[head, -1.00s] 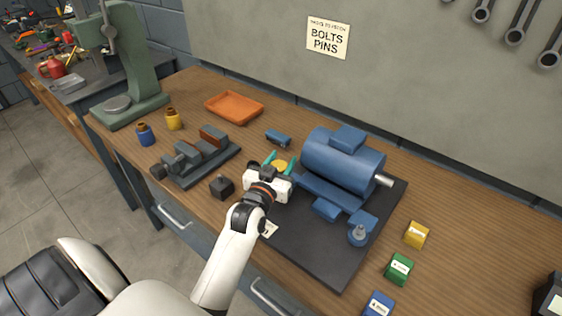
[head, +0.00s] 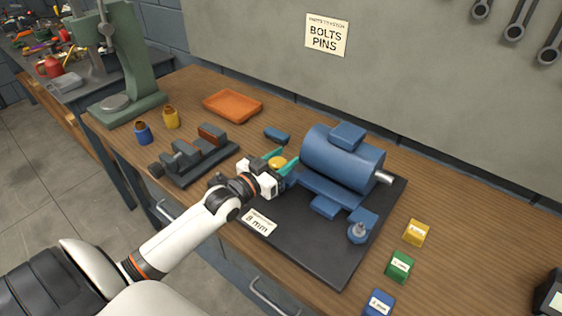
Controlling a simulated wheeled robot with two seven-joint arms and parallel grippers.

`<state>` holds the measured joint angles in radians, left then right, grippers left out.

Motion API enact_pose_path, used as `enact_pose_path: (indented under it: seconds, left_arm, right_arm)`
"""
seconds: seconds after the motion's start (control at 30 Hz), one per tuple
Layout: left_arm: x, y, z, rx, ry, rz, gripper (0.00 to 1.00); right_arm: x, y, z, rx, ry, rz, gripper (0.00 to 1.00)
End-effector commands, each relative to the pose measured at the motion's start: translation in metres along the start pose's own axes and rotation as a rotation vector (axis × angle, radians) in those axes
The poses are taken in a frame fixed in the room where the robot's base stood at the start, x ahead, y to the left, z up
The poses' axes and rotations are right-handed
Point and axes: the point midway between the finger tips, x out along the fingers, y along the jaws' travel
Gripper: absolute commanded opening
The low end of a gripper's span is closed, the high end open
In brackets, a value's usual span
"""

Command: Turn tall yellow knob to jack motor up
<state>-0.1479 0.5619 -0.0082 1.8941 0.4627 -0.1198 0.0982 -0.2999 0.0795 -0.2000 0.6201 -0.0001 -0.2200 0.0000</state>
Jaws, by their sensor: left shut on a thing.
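The blue motor (head: 340,158) sits on a dark base plate (head: 290,245) on the workbench, its grey shaft pointing right. The yellow knob (head: 277,162) is at the motor's left end, between the teal fingers of my left gripper (head: 279,160). The left gripper is shut on the knob, and its fingers hide the knob's sides and lower part. A grey-blue knob (head: 358,232) stands at the plate's front right. A label reading "8 mm" (head: 259,222) lies on the plate's left part. My right gripper is not in view.
A dark vise (head: 196,158) lies left of the motor, with blue (head: 143,134) and yellow (head: 171,118) pots and an orange tray (head: 233,105) behind.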

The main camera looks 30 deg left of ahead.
Motion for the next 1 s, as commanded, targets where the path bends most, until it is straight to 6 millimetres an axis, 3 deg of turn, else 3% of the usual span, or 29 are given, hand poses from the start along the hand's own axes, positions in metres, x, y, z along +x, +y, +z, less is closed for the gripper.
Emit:
enact_pose_path:
  seconds: [0.57, 0.6, 0.7, 1.0]
  left_arm:
    - [-0.0012, -0.0015, -0.0047, -0.007, 0.012, -0.069, 0.2]
    - [-0.0012, -0.0016, -0.0048, -0.007, 0.012, -0.069, 0.48]
    - [-0.0011, -0.0014, -0.004, -0.007, 0.01, -0.069, 0.64]
    - [-0.0015, -0.0011, -0.0025, -0.006, 0.007, -0.068, 0.65]
  right_arm:
    - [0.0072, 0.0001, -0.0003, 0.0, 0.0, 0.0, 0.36]
    - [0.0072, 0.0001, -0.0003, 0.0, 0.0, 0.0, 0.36]
    - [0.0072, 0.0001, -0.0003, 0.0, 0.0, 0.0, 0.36]
    - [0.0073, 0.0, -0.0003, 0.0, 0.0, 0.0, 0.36]
